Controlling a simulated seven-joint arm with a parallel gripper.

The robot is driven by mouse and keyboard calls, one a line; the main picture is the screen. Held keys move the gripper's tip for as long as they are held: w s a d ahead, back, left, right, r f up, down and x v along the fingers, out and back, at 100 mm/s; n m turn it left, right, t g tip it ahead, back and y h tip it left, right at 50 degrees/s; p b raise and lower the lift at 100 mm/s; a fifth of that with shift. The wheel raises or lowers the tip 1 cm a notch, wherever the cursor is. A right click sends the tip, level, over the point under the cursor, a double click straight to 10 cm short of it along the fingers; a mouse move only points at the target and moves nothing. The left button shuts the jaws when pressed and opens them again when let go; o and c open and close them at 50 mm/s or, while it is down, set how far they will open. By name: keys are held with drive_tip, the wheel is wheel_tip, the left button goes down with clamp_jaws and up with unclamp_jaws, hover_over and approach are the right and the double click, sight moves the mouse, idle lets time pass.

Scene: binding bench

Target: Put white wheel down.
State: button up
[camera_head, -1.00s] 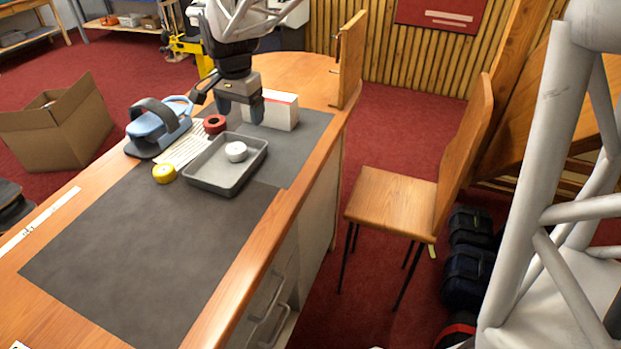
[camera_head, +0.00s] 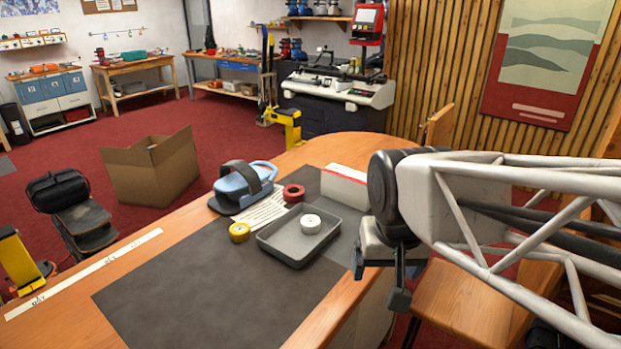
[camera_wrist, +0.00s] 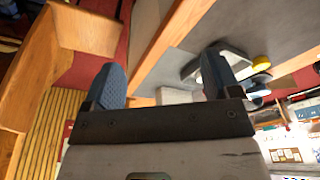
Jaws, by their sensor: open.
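The white wheel (camera_head: 311,223) lies flat in the grey tray (camera_head: 290,258), towards its far side. My gripper (camera_head: 378,283) is to the right of the tray, apart from it, over the bench's right edge. Its two fingers are spread with nothing between them. In the wrist view the open fingers (camera_wrist: 163,75) show empty, and part of the tray is hidden behind the right finger. I cannot make out the white wheel in that view.
A red wheel (camera_head: 293,193) and a yellow wheel (camera_head: 239,232) stand beside the tray. A blue tool (camera_head: 243,184) and a white box (camera_head: 345,188) are farther back. The dark mat (camera_head: 200,290) is clear in front. A wooden chair (camera_head: 465,300) stands at the right.

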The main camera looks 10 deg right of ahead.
drive_tip(key=shift+n, duration=0.6)
drive_tip(key=s, duration=0.2)
drive_tip(key=s+f, duration=0.1)
drive_tip(key=shift+s+d+f, duration=0.15)
drive_tip(key=shift+s+d, duration=0.05)
drive_tip(key=shift+s, duration=0.2)
